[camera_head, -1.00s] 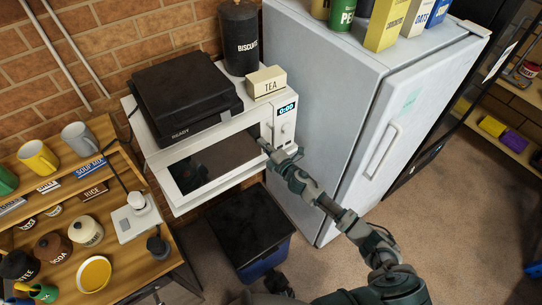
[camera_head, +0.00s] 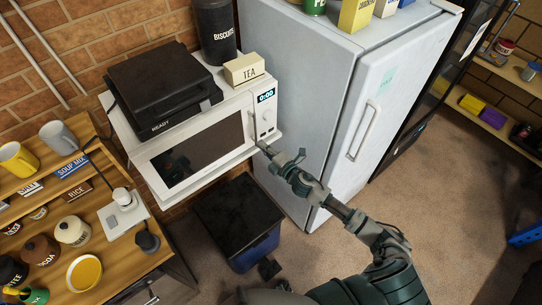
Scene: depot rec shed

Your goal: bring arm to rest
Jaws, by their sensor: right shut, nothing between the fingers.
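My right arm comes in from the bottom right and reaches up and left. Its gripper (camera_head: 265,149) is shut and empty. In the picture its fingertips lie just below the lower right corner of the white microwave (camera_head: 190,192), in front of the gap beside the fridge; whether they touch the microwave cannot be told. The microwave's door is closed and its display reads 0:00. My left gripper is not in view.
A pale fridge (camera_head: 320,105) stands right of the microwave. A black box (camera_head: 160,85) and a TEA tin (camera_head: 244,70) sit on the microwave. A dark lidded bin (camera_head: 238,215) stands below. A wooden shelf unit (camera_head: 125,255) with jars and mugs is at left. Open floor lies right.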

